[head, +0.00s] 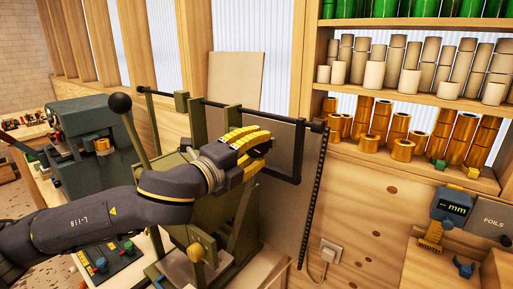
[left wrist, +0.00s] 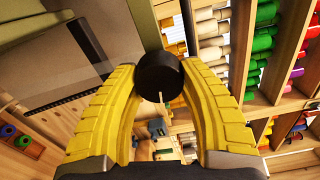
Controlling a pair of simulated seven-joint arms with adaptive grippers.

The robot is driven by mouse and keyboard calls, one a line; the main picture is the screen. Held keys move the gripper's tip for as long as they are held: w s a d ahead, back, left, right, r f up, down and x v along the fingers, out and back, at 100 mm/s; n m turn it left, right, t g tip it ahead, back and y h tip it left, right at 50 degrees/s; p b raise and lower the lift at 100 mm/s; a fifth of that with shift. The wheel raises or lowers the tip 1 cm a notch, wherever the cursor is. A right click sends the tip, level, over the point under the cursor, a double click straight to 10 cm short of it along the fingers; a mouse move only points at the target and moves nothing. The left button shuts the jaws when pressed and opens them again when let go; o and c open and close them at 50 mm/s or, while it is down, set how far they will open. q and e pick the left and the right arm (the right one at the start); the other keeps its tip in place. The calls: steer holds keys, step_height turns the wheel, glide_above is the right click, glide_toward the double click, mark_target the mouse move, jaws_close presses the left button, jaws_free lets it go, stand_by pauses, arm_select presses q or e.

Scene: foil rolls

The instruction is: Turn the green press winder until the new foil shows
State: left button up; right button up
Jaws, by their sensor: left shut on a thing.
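The green press (head: 215,215) stands in the middle of the head view, an olive frame partly hidden behind my left arm. My left gripper (head: 258,143) has yellow ribbed fingers and is at the press's upper right side. In the left wrist view my left gripper (left wrist: 160,85) is shut on the winder's round black knob (left wrist: 160,72), one finger on each side. A thin pale mark shows below the knob. The knob is hidden by the fingers in the head view. I cannot make out any foil on the press. My right gripper is not in view.
A black rail (head: 255,112) and a hanging black chain (head: 312,200) are close to the gripper. A shelf (head: 400,98) with gold and beige rolls is at the right. A grey-green machine (head: 85,135) stands at the left. A wall socket (head: 328,250) is below right.

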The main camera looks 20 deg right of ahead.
arm_select(q)
steer(key=o, duration=1.2)
steer(key=shift+o, duration=0.2)
steer(key=v, duration=1.2)
